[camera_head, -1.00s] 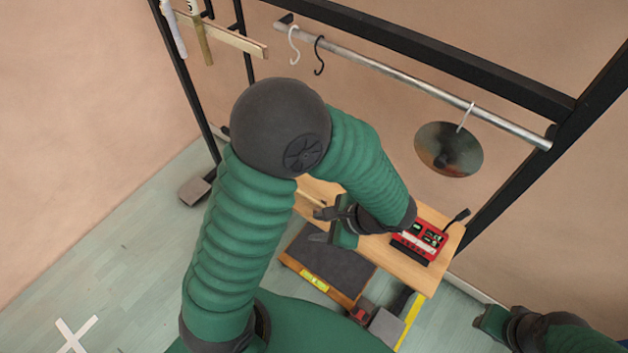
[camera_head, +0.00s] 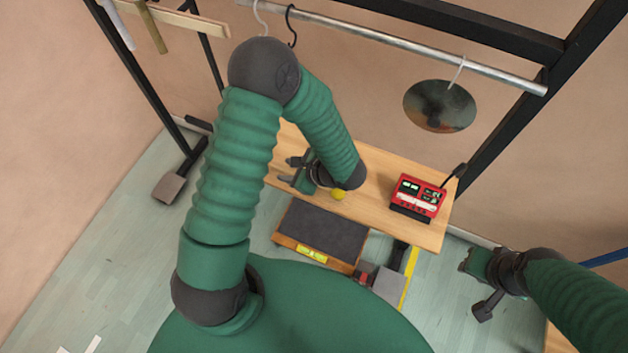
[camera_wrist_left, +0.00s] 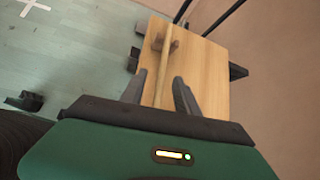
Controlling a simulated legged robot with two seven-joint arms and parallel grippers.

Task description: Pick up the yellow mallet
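The yellow mallet shows as a round yellow head (camera_head: 338,194) beside my left wrist in the head view, over the wooden table. A pale thin stick, which looks like its handle (camera_wrist_left: 162,72), runs lengthwise between my left fingers in the left wrist view; its near end is hidden by the gripper body. My left gripper (camera_head: 289,171) is open over the table, with gaps between the stick and the fingers (camera_wrist_left: 159,78). A small brown block (camera_wrist_left: 166,44) is at the stick's far part. My right gripper (camera_head: 472,262) is low at the right; its finger opening is unclear.
A red device (camera_head: 417,195) sits on the right of the wooden table (camera_head: 390,230). A dark-topped platform (camera_head: 322,232) lies in front. A metal rail (camera_head: 400,42) with hooks and a hanging round disc (camera_head: 439,106) crosses above. The floor at left is mostly free.

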